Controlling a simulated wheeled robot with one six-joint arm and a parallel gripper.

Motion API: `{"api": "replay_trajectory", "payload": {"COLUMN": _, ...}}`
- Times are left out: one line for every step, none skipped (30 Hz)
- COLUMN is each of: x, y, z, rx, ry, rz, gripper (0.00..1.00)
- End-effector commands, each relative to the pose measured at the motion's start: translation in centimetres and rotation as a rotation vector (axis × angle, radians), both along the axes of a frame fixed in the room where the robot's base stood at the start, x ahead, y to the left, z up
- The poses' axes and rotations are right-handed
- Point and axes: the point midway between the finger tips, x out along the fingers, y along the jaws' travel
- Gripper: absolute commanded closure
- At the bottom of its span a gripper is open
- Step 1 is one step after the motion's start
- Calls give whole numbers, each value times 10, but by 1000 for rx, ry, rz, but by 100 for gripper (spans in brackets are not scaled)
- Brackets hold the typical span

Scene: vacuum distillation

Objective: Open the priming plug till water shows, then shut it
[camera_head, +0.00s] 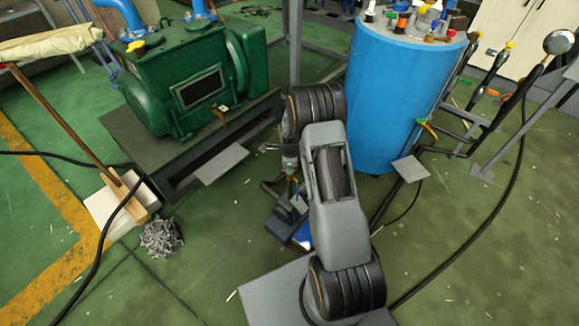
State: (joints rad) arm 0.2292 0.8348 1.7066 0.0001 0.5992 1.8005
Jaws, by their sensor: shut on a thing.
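My gripper (291,176) points down beside my forearm near the middle of the picture. It is shut on a small brass-coloured thing, apparently the priming plug, mostly hidden by the jaws. A small dark blue pump-like body (286,224) stands on the floor just below the gripper. My arm covers its right side. I cannot make out the plug's opening or any water there.
A large green machine (185,85) on a dark base stands at the left rear. A blue drum (395,95) with small items on top stands at the right. The front right floor is mostly clear.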

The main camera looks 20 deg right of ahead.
Motion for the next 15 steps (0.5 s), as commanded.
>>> {"api": "replay_trajectory", "payload": {"x": -1, "y": -1, "z": 1, "rx": 1, "ry": 4, "rz": -44, "gripper": 100}}
{"api": "replay_trajectory", "payload": {"x": -1, "y": -1, "z": 0, "rx": 1, "ry": 4, "rz": -73, "gripper": 100}}
{"api": "replay_trajectory", "payload": {"x": -1, "y": -1, "z": 0, "rx": 0, "ry": 4, "rz": -111, "gripper": 100}}
{"api": "replay_trajectory", "payload": {"x": -1, "y": -1, "z": 0, "rx": 0, "ry": 4, "rz": -139, "gripper": 100}}
{"api": "replay_trajectory", "payload": {"x": -1, "y": -1, "z": 0, "rx": 0, "ry": 4, "rz": -167, "gripper": 100}}
{"api": "replay_trajectory", "payload": {"x": -1, "y": -1, "z": 0, "rx": 0, "ry": 4, "rz": -205, "gripper": 100}}
{"api": "replay_trajectory", "payload": {"x": -2, "y": -1, "z": 0, "rx": 0, "ry": 4, "rz": -232, "gripper": 100}}
{"api": "replay_trajectory", "payload": {"x": -2, "y": -1, "z": 0, "rx": 0, "ry": 4, "rz": -259, "gripper": 100}}
{"api": "replay_trajectory", "payload": {"x": -2, "y": -1, "z": 0, "rx": 0, "ry": 4, "rz": -295, "gripper": 100}}
{"api": "replay_trajectory", "payload": {"x": -2, "y": -1, "z": 0, "rx": 0, "ry": 4, "rz": -321, "gripper": 100}}
{"api": "replay_trajectory", "payload": {"x": -2, "y": -1, "z": 0, "rx": 0, "ry": 4, "rz": -346, "gripper": 100}}
{"api": "replay_trajectory", "payload": {"x": -2, "y": -1, "z": 0, "rx": 0, "ry": 4, "rz": -379, "gripper": 100}}
{"api": "replay_trajectory", "payload": {"x": -2, "y": -1, "z": 0, "rx": -1, "ry": 5, "rz": -402, "gripper": 100}}
{"api": "replay_trajectory", "payload": {"x": -2, "y": -1, "z": 0, "rx": -1, "ry": 5, "rz": -426, "gripper": 100}}
{"api": "replay_trajectory", "payload": {"x": -2, "y": -1, "z": 0, "rx": -1, "ry": 5, "rz": -456, "gripper": 100}}
